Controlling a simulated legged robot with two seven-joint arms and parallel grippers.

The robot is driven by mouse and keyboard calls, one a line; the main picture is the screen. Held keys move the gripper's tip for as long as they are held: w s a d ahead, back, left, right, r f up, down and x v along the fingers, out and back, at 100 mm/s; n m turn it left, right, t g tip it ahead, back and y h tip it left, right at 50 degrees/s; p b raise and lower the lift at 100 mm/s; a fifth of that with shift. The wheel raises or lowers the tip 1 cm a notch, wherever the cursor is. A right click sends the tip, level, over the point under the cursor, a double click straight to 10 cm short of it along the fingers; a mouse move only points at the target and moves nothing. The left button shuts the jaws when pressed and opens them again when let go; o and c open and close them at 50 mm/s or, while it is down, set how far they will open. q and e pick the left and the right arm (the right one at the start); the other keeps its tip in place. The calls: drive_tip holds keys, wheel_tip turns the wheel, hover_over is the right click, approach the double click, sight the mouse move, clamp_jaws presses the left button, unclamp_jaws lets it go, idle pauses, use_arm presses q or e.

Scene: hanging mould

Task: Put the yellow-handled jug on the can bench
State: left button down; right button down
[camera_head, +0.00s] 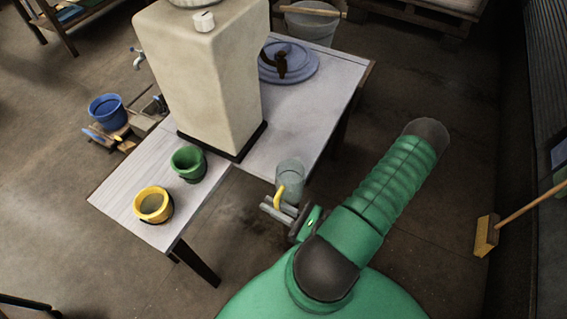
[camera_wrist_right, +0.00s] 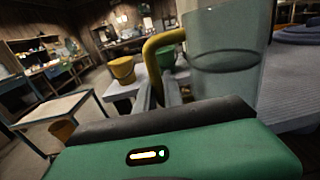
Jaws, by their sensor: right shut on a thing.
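The yellow-handled jug (camera_head: 290,178) is clear grey and looks roughly upright beside the right edge of the white table. My right gripper (camera_head: 279,207) is shut on its yellow handle; the jug also fills the upper right of the right wrist view (camera_wrist_right: 226,62). From these frames I cannot tell whether the jug touches the table. A white bench (camera_head: 118,198) carries a yellow pot (camera_head: 152,205) and a green pot (camera_head: 188,164); I cannot tell if it is the can bench. My left gripper is not in view.
A blue bucket (camera_head: 107,110) is at the left. A yellow broom (camera_head: 487,235) is at the right. The floor between is clear.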

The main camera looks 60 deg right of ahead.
drive_tip(key=w+d+b, duration=0.2)
drive_tip(key=w+d, duration=0.1)
drive_tip(key=d, duration=0.1)
drive_tip(key=w+d+f+b, duration=0.1)
drive_tip(key=w+d+b, duration=0.2)
drive_tip(key=d, duration=0.1)
drive_tip(key=w+d+b, duration=0.3)
drive_tip(key=d, duration=0.2)
drive_tip(key=shift+w+d+f, duration=0.1)
drive_tip(key=shift+w+f, duration=0.05)
drive_tip(key=shift+w, duration=0.05)
wheel_tip(320, 180, down, 4)
drive_tip(key=shift+s+r+b, duration=0.1)
drive_tip(key=shift+r+b, duration=0.1)
drive_tip(key=shift+b, duration=0.45)
drive_tip(key=c, duration=1.5)
unclamp_jaws()
drive_tip(key=shift+o, duration=0.2)
